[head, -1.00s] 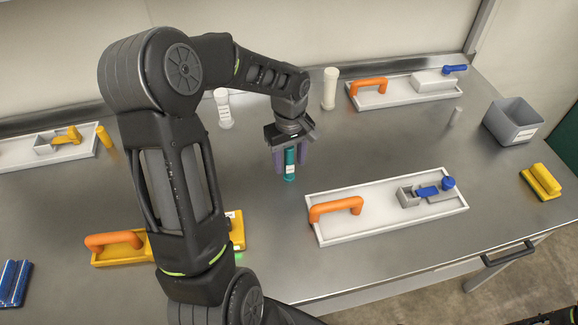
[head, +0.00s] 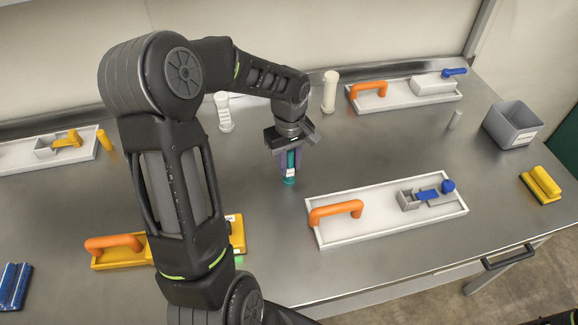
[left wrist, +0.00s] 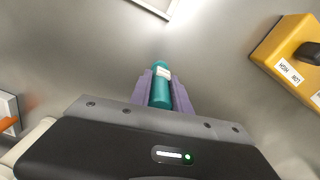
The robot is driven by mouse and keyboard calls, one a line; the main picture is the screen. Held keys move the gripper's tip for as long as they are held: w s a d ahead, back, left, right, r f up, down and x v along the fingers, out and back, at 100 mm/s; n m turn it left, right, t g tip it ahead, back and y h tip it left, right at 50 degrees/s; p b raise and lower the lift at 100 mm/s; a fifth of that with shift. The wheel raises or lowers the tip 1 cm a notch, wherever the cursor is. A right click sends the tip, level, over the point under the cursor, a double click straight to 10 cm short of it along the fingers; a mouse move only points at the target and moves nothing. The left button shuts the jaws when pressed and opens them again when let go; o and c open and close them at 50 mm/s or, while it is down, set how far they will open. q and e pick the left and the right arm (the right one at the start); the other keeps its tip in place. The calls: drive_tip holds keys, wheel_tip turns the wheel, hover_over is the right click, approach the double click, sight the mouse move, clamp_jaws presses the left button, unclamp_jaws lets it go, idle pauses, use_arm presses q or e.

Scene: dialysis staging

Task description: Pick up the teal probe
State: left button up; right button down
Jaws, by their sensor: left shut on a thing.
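The teal probe (head: 290,174) stands upright at the middle of the steel table, with a white label on its side. My left gripper (head: 290,161) reaches down over it from above, and its purple fingers are shut on the probe's sides. In the left wrist view the teal probe (left wrist: 161,88) sits between the fingers of my left gripper (left wrist: 162,90). I cannot tell whether its lower end touches the table.
A white tray (head: 320,231) with an orange handle lies to the right. A yellow tray (head: 120,258) is partly behind my left arm. White bottles (head: 329,92) stand at the back. A grey bin (head: 512,122) is at the far right.

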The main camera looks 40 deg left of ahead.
use_arm(q)
clamp_jaws()
drive_tip(key=shift+r, duration=0.15)
wheel_tip(320, 180, up, 10)
drive_tip(key=p, duration=0.6)
drive_tip(key=shift+p, duration=0.3)
